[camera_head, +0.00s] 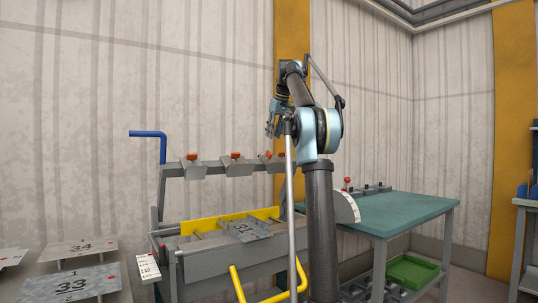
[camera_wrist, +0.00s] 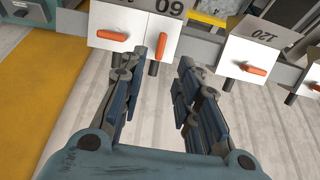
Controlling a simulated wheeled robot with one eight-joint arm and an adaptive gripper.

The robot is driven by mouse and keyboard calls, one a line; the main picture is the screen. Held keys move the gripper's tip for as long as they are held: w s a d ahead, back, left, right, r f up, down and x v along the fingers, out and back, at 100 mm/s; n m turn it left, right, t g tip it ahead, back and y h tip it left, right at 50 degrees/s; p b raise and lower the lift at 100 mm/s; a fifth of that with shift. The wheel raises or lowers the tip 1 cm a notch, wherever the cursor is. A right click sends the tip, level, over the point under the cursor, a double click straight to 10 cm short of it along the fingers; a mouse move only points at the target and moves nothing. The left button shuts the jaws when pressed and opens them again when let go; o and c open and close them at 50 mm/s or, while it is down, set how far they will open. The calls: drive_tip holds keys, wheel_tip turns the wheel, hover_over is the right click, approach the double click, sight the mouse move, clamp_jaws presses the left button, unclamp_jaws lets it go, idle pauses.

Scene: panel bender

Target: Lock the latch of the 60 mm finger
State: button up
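The 60 mm finger (camera_wrist: 174,32) is a white block marked 60 at the top middle of the wrist view, hanging on the grey beam. Its orange latch (camera_wrist: 161,47) points along the block, while the neighbouring latches lie crosswise. My gripper (camera_wrist: 160,72) is open, its two dark fingers spread below the block. The latch lies in line with the gap, nearer the left finger; I cannot tell if they touch. In the head view my gripper (camera_head: 272,128) is above the right part of the bender's beam, where the arm partly hides the fingers.
A white finger (camera_wrist: 118,22) with a crosswise latch adjoins on the left. The 120 finger (camera_wrist: 262,45) stands to the right across a gap. The beam (camera_head: 215,169) carries several fingers. A green table (camera_head: 400,212) stands right, and numbered sheets (camera_head: 75,250) lie left.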

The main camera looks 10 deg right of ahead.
sight(269, 155)
drive_tip(key=x, duration=0.9)
drive_tip(key=shift+f, duration=0.25)
drive_tip(key=shift+c, duration=0.6)
clamp_jaws()
